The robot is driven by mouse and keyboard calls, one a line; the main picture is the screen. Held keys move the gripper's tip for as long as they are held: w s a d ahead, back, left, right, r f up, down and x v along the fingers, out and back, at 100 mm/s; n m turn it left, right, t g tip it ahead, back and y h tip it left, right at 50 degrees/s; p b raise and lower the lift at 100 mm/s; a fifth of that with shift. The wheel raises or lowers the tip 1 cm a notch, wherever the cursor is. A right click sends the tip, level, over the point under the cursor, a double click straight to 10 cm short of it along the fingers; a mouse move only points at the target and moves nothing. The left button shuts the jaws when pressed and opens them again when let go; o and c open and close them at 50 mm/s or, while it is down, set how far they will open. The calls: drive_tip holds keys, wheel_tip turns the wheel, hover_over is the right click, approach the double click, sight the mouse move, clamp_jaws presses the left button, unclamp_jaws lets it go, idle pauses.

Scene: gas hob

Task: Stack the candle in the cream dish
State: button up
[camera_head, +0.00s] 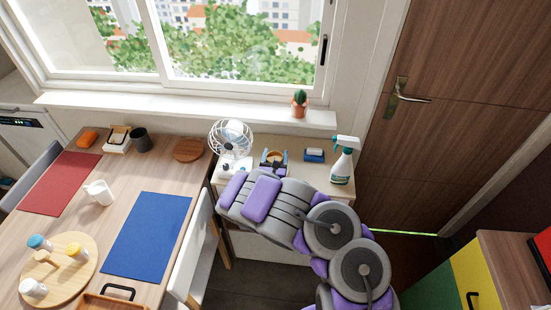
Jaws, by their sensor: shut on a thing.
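My gripper (273,163) is over the small cabinet by the window, with my grey and purple arm reaching to it from the lower right. It is shut on a small amber-brown round thing, which seems to be the candle (274,155). My gripper hides part of it, and I cannot tell whether it touches the cabinet top. No cream dish shows clearly near my gripper. A cream, squarish dish or tray (108,147) with a dark-edged thing in it stands at the back of the wooden table on the left; I cannot tell whether it is the task's dish.
A white chair (196,250) stands between the table (182,178) and my arm. A potted cactus (299,104) is on the sill.

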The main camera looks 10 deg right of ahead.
drive_tip(key=shift+d, duration=0.6)
drive_tip(key=shift+d+f, duration=0.15)
drive_tip(key=shift+d, duration=0.05)
drive_tip(key=o, duration=1.2)
drive_tip(key=shift+a, duration=0.65)
drive_tip(key=shift+d+r, duration=0.25)
drive_tip(key=shift+d, duration=0.05)
drive_tip(key=p+v, duration=0.4)
drive_tip(key=v, duration=0.8)
drive_tip(key=shift+d, duration=0.2)
